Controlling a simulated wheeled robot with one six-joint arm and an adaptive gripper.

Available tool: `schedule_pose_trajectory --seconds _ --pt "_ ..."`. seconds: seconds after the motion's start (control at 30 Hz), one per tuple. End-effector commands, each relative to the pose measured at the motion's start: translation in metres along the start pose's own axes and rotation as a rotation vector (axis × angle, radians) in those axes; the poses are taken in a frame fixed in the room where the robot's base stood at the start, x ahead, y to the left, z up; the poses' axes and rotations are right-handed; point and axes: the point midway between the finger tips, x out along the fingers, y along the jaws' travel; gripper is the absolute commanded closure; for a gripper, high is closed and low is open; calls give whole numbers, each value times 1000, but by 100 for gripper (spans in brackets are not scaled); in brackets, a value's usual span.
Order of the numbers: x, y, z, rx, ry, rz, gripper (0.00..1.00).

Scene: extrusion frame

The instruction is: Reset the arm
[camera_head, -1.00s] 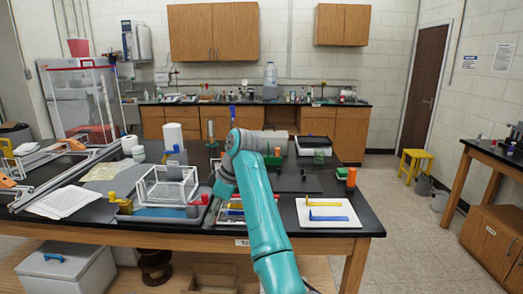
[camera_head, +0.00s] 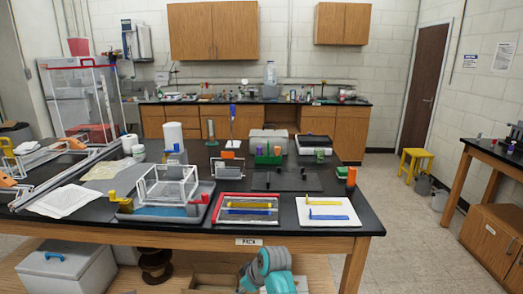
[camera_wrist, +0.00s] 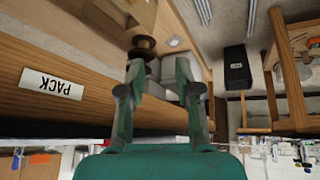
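My arm (camera_head: 268,268) is folded low at the bottom centre of the head view, in front of the bench and below its top. My gripper (camera_wrist: 160,75) shows in the wrist view with its two fingers apart and nothing between them. The gripper itself cannot be made out in the head view. The wrist view looks past the bench's wooden front edge, with its PACK label (camera_wrist: 52,84) upside down.
The black bench top (camera_head: 85,222) holds a white wire frame (camera_head: 166,187), a red-edged tray (camera_head: 246,208) with coloured bars, and a white board (camera_head: 327,212) with a blue and a yellow bar. A grey lidded box (camera_head: 66,268) and a brown spool (camera_head: 154,266) sit below.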

Motion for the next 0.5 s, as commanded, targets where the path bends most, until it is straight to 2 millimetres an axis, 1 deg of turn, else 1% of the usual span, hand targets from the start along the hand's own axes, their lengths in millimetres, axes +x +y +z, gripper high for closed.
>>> schedule_pose_trajectory --seconds 0.03,0.2,0.33,0.5 --pt "11 -6 22 26 4 17 67" --pt "35 -24 82 114 33 93 67" --pt "47 -41 128 176 57 150 67" --pt "52 -67 184 254 91 225 67"
